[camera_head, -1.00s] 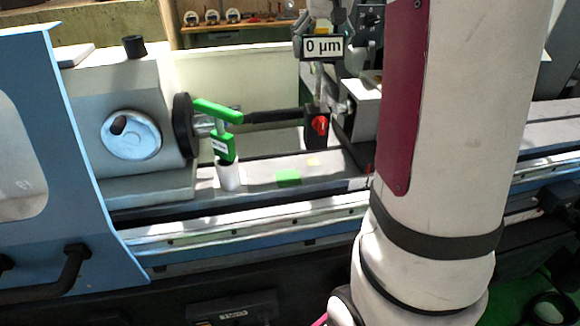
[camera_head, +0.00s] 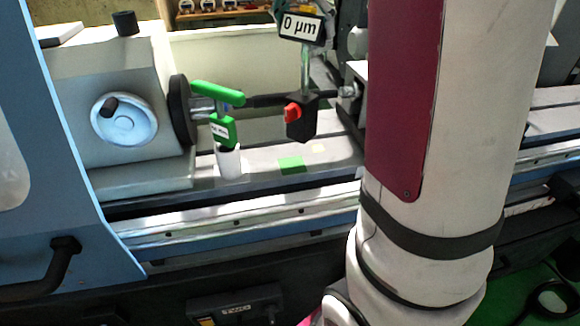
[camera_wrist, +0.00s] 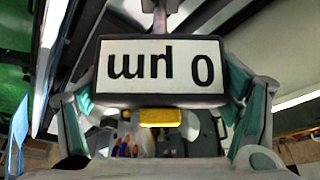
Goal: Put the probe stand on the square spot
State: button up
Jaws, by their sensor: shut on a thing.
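The probe stand (camera_head: 306,75) has a white "0 µm" display at its top, a metal post and a black base with a red knob. It hangs upright in the head view, its base apart from the machine bed. My gripper (camera_wrist: 160,98) is shut on the stand near the display; its fingers flank the display in the wrist view, where the display appears upside down. In the head view the gripper is mostly cut off at the top edge. A green square spot (camera_head: 291,165) lies flat on the bed, below and slightly left of the base.
The headstock with handwheel (camera_head: 124,119) is at left. A dark horizontal bar runs behind the stand. My arm hides the bed's right part.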

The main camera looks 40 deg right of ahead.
aim_at(298, 27)
jog(key=m, duration=0.2)
jog(key=a+m+g+b, duration=0.1)
jog(key=shift+w+a+r, duration=0.1)
jog(key=shift+w+r, duration=0.1)
jog(key=shift+r, duration=0.05)
jog(key=m, duration=0.1)
jog(key=a+m+g+b, duration=0.1)
jog(key=m, duration=0.1)
jog(key=r+m, duration=0.1)
jog(key=m, duration=0.1)
jog(key=shift+s+a+g+b, duration=0.2)
jog(key=shift+a+g+b, duration=0.1)
jog(key=shift+g, duration=0.1)
jog(key=shift+f+p, duration=0.45)
jog(key=shift+f, duration=4.65)
jog(key=o, duration=1.9)
jog(key=shift+f, duration=0.1)
jog(key=b+v, duration=0.1)
jog(key=v, duration=1.1)
jog(key=shift+d, duration=0.1)
